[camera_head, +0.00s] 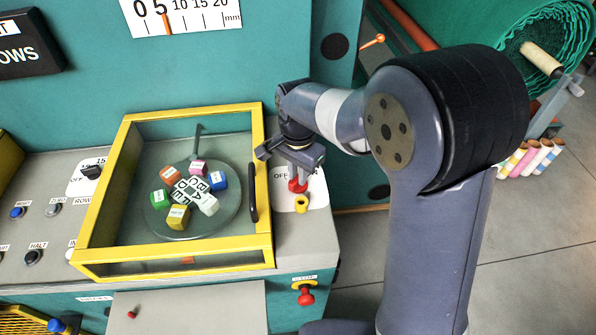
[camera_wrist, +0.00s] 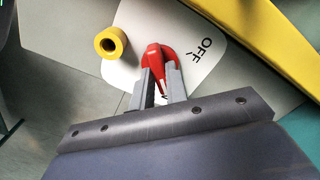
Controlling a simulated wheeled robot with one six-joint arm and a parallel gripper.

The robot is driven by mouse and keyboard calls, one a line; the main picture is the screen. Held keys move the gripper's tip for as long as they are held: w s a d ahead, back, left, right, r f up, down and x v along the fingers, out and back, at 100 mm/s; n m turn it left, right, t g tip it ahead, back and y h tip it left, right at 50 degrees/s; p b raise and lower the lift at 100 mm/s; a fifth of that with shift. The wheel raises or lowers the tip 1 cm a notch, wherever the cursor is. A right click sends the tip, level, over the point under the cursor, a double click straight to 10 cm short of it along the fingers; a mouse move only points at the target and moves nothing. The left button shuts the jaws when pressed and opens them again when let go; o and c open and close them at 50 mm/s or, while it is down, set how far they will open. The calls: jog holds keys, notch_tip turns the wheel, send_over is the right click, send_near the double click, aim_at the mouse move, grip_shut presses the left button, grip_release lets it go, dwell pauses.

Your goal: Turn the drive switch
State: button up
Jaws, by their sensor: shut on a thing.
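The drive switch (camera_wrist: 155,53) is a red handle on a white plate (camera_wrist: 196,78) marked OFF. In the head view its red part (camera_head: 297,186) shows just below my gripper (camera_head: 296,178), at the right end of the grey console. In the wrist view my gripper (camera_wrist: 159,78) has its two grey fingers shut on the red handle, one on each side. The handle's lower part is partly hidden between the fingers. A yellow ring-shaped piece (camera_wrist: 110,42) stands on the same plate beside the switch; it also shows in the head view (camera_head: 302,203).
A yellow-framed clear guard (camera_head: 265,180) with a black handle stands just left of the switch, over a round plate with several coloured cubes. A black rotary knob (camera_head: 91,172) and push buttons are further left. A red knob (camera_head: 306,297) is on the front face below.

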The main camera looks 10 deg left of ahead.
jog(key=shift+n, duration=0.4)
grip_shut()
jog(key=n, duration=0.3)
jog(key=shift+n, duration=0.4)
jog(key=n, duration=0.4)
jog(key=shift+n, duration=0.3)
jog(key=n, duration=0.4)
jog(key=shift+n+b, duration=0.3)
jog(key=shift+n, duration=2.1)
jog(key=o, duration=0.8)
grip_release()
jog(key=shift+c, duration=0.2)
jog(key=shift+r, duration=0.1)
